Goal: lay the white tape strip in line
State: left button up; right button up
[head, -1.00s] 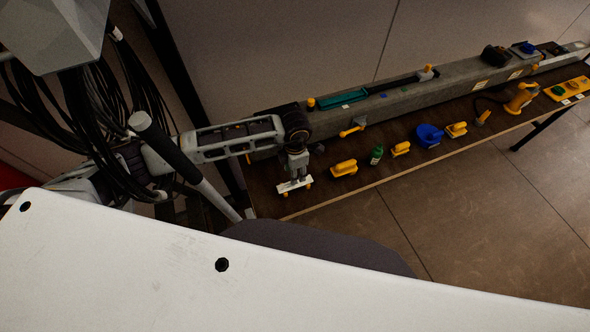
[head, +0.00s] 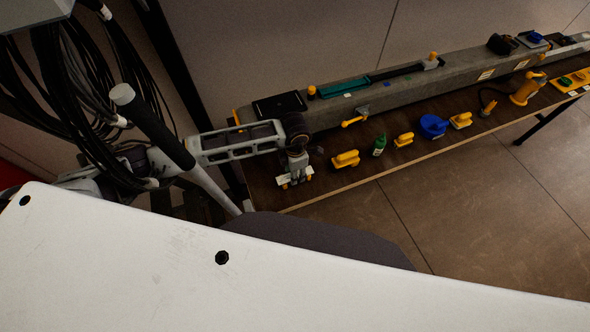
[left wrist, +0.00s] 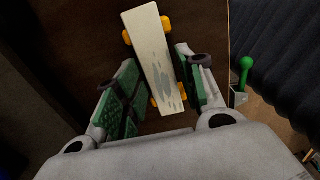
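The white tape strip (left wrist: 156,60) lies lengthwise between the fingers of my left gripper (left wrist: 158,62) in the left wrist view. It has grey smudges on its face and yellow pieces at its sides near both ends. The left finger stands apart from the strip, with a dark gap between; the right finger is close beside it, and I cannot tell whether they touch. The gripper is open. In the head view my left gripper (head: 297,174) is over the strip (head: 282,181) at the near left end of the table and hides its middle. My right gripper is not in view.
A long grey beam (head: 400,92) runs along the back of the dark table (head: 350,188), with a black plate (head: 279,106) on its near end. Yellow tools, a green bottle (head: 379,146) and a blue roll (head: 433,126) stand in front of it.

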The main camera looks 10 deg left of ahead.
pick_arm(q)
jog(key=shift+r, duration=0.15)
jog(key=c, duration=0.4)
jog(key=shift+c, duration=0.4)
jog(key=shift+r, duration=0.1)
jog(key=shift+r+p, duration=1.45)
jog(key=shift+r, duration=0.95)
jog(key=shift+m, duration=0.3)
